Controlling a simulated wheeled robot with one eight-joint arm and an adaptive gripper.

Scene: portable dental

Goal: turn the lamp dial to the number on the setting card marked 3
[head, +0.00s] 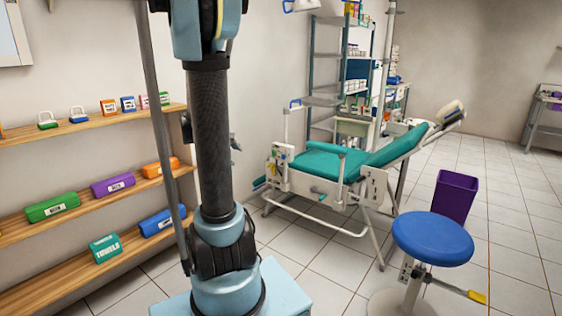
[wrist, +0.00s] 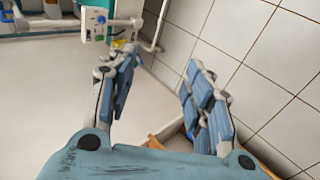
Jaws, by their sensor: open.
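My gripper (wrist: 160,62) is open and empty in the wrist view, its two blue-padded fingers spread apart. A light panel (wrist: 93,33) with a round blue knob (wrist: 101,19) lies beyond the left finger, apart from it. I cannot tell whether this knob is the lamp dial. In the head view, a white panel (head: 279,168) with small coloured marks is at the near end of the teal chair. A white lamp-like head (head: 300,5) is cut off at the top edge. I cannot make out a setting card marked 3 or any number.
The teal dental chair (head: 310,163) stands ahead, with a blue stool (head: 432,238) and a purple bin (head: 455,196) to its right. Wooden shelves (head: 85,210) with coloured boxes line the left wall. A metal rack (head: 323,88) stands behind the chair. Tiled floor is open at right.

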